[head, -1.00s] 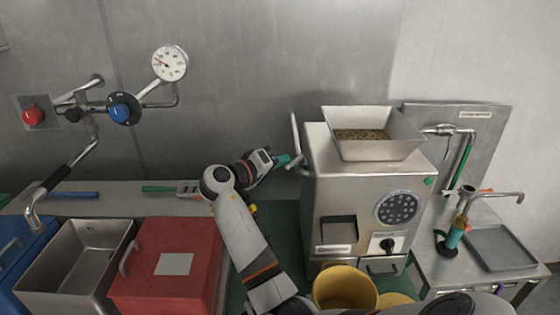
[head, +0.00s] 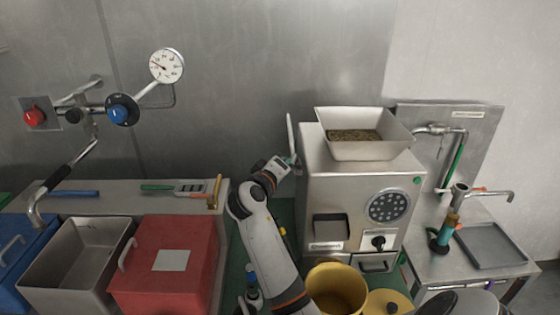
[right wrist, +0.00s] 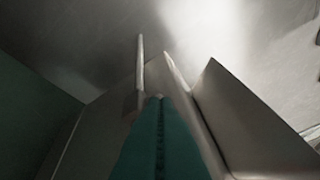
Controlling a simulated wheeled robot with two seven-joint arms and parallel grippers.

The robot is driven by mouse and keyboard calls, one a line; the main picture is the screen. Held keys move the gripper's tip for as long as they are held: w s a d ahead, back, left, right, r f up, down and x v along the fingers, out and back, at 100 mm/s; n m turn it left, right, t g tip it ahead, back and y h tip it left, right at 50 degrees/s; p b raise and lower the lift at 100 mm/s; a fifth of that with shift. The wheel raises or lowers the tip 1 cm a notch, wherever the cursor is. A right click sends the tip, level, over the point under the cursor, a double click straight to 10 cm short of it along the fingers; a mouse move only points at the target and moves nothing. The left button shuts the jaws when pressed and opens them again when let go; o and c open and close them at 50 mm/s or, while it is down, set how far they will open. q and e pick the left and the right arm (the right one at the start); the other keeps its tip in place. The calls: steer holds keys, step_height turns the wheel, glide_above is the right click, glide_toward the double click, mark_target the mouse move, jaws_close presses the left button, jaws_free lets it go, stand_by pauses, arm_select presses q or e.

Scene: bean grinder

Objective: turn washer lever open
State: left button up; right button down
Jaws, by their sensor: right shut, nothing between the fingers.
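A thin upright metal lever (head: 290,133) stands at the left side of the steel grinder (head: 345,195); its lower part is hidden behind my right gripper. My right gripper (head: 292,161) is beside the grinder's upper left side, at the foot of this lever. In the right wrist view its teal fingers (right wrist: 159,110) are shut with nothing between them. A pale rod (right wrist: 140,65) rises just beyond the fingertips, beside a metal edge. I cannot tell whether the fingers touch the lever. My left gripper is not in view.
A hopper of beans (head: 365,145) tops the grinder. A yellow bucket (head: 338,290) stands before it. The red box (head: 190,240) and steel bin (head: 60,255) are left. Wall pipes carry red and blue knobs (head: 117,113).

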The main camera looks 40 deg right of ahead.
steer(key=shift+s+d, duration=0.3)
steer(key=shift+s, duration=0.25)
steer(key=shift+s+d+f, duration=0.1)
steer(key=shift+s+d, duration=0.05)
steer(key=shift+s, duration=0.05)
steer(key=shift+p, duration=0.3)
